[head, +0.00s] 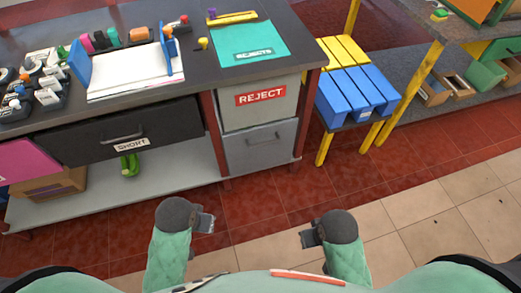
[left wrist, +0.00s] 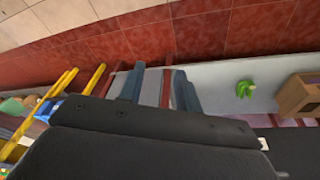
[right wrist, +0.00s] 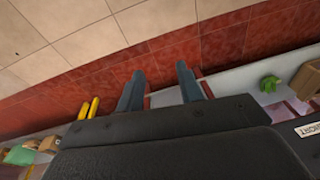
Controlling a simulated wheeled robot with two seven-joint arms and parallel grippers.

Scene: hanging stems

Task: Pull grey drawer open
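The grey drawer (head: 262,150) sits in the right end of the workbench, under a grey front with a red REJECT label (head: 260,96). It looks shut, with a thin bar handle along its upper part. My left gripper (head: 206,221) is in front of the bench, lower in the head view than the drawer and to its left, not touching it. Its two fingers stand apart with nothing held in the left wrist view (left wrist: 158,88). My right gripper (head: 307,238) is lower and to the right of the drawer, also apart from it. Its fingers are spread and empty in the right wrist view (right wrist: 160,88).
A black drawer (head: 160,125) labelled SHORT is left of the grey drawer, above a pale lower shelf (head: 150,195). A blue and yellow slatted stool (head: 355,95) stands right of the bench. The tiled floor (head: 270,198) before the grey drawer is clear.

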